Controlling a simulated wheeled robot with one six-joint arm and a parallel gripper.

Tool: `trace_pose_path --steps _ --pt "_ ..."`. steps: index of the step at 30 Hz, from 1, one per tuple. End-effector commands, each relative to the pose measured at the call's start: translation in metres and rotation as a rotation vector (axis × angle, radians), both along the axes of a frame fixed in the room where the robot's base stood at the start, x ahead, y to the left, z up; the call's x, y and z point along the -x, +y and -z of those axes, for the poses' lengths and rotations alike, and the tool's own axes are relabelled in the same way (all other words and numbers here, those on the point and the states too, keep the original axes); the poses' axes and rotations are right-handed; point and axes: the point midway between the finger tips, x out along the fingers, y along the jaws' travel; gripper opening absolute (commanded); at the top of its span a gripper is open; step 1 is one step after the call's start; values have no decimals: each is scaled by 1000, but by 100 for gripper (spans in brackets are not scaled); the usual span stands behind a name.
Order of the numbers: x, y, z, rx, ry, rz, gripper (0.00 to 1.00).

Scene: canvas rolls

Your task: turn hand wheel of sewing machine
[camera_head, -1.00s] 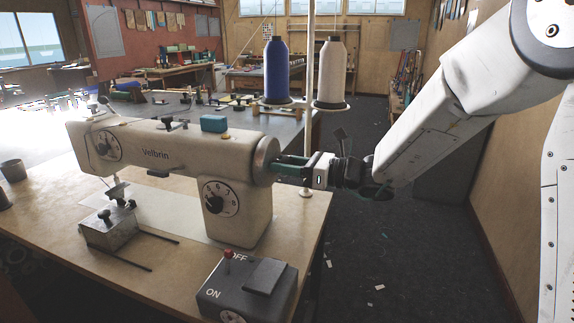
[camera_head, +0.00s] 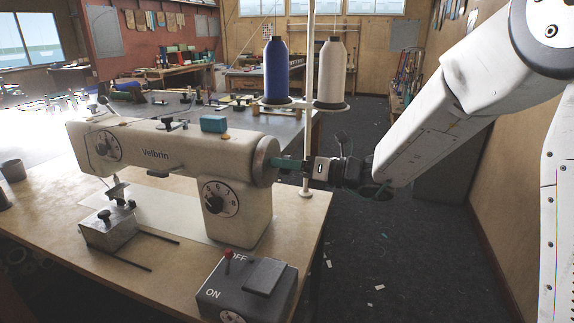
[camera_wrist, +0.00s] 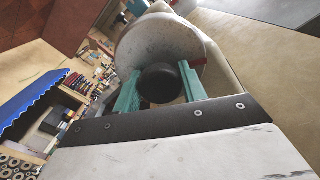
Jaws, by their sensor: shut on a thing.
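The cream sewing machine (camera_head: 165,150) stands on the wooden table at the left. Its grey hand wheel (camera_head: 266,161) is at the right end of the machine's arm. In the wrist view the hand wheel (camera_wrist: 150,45) shows as a round pale disc with a dark round knob (camera_wrist: 160,83) in front of it. My gripper (camera_head: 285,165) reaches in from the right against the wheel. Its teal fingers, also in the wrist view (camera_wrist: 158,88), are shut on the dark knob, one on each side. In the head view the knob is hidden by the fingers.
A thread stand holds a blue spool (camera_head: 276,70) and a white spool (camera_head: 331,72) just behind my gripper, its pole close by. A grey switch box (camera_head: 245,290) with a red-tipped lever sits at the table's front edge.

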Motion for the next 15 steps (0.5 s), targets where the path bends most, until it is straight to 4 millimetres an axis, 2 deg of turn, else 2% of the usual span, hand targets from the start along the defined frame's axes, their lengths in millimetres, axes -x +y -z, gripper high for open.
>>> trace_pose_path --steps 6,7,9,15 --pt "1 0 3 4 5 -1 19" --pt "1 0 3 4 5 -1 47" --pt "1 0 3 4 4 -2 63" --pt "1 0 1 2 2 -1 63"
